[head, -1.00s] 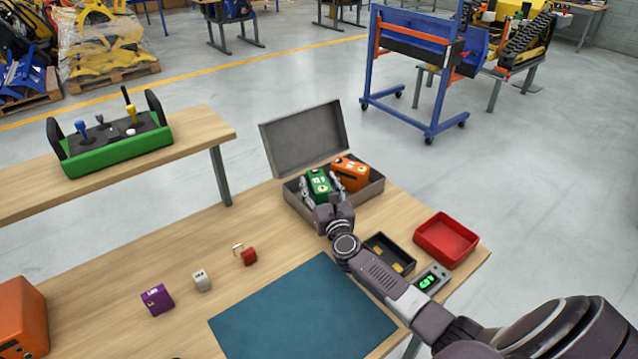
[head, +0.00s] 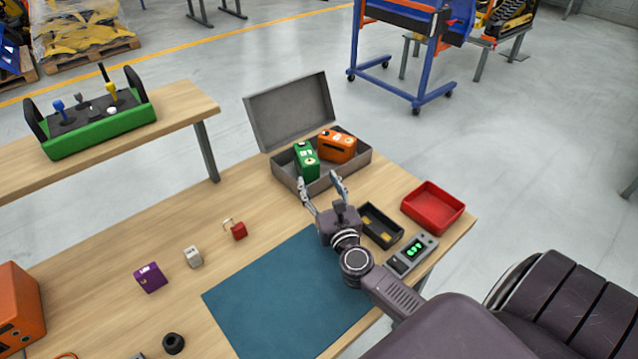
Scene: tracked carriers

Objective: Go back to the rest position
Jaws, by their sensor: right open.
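My right gripper (head: 323,191) is open and empty. Its fingers point away from me, over the table just in front of the open grey case (head: 290,113). A green box-shaped device (head: 306,161) and an orange one (head: 338,147) sit side by side in the case, apart from the gripper. My right arm comes in from the lower right and covers the right part of the blue mat (head: 270,300). My left gripper is not in the picture.
A black tray (head: 396,238), a red tray (head: 433,208) and a meter with green digits (head: 411,254) lie right of the gripper. A red padlock (head: 238,231), white block (head: 193,257) and purple block (head: 150,277) lie left. A green joystick console (head: 95,131) stands on the shelf.

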